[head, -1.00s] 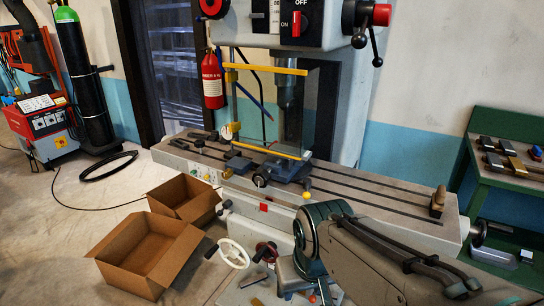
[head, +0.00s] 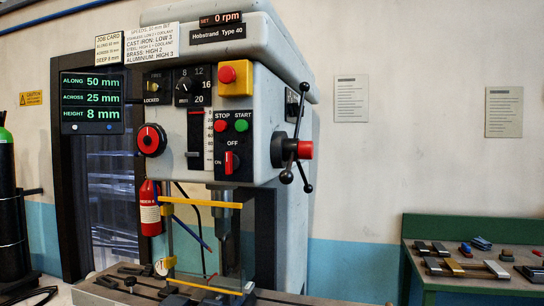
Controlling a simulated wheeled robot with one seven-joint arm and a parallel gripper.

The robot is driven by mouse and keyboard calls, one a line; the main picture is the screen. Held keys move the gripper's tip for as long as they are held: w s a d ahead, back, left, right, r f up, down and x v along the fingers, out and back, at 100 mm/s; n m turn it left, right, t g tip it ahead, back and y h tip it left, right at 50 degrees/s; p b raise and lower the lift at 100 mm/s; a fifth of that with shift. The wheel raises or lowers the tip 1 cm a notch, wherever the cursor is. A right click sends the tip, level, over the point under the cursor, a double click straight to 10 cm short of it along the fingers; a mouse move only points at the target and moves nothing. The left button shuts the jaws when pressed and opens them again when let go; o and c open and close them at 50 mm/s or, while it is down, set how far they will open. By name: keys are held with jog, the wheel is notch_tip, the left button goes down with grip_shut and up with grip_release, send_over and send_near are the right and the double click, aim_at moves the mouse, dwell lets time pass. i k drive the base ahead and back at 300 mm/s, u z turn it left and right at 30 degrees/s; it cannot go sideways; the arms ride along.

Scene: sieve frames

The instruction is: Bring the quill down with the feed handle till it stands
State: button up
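The milling machine head (head: 265,90) fills the middle of the head view. The feed handle (head: 297,150) is on its right side, a dark hub with a red end cap and several black-knobbed spokes. Nothing touches it. The quill (head: 222,222) points down under the head, partly behind the clear guard with yellow bars (head: 200,202). A depth scale (head: 208,140) with a dark pointer is on the front. The readout (head: 92,100) shows along 50 mm, across 25 mm, height 8 mm. The speed sign (head: 222,19) reads 0 rpm. My gripper is out of view.
The machine table (head: 105,290) runs along the bottom edge. A red extinguisher (head: 150,208) hangs behind, left of the quill. A green bench (head: 470,232) with several metal pieces stands at the right.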

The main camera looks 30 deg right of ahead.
aim_at(294, 150)
jog(key=k, duration=0.35)
jog(key=z, duration=1.3)
jog(key=i, duration=0.7)
jog(key=u, duration=1)
jog(key=i, duration=0.55)
jog(key=u, duration=0.55)
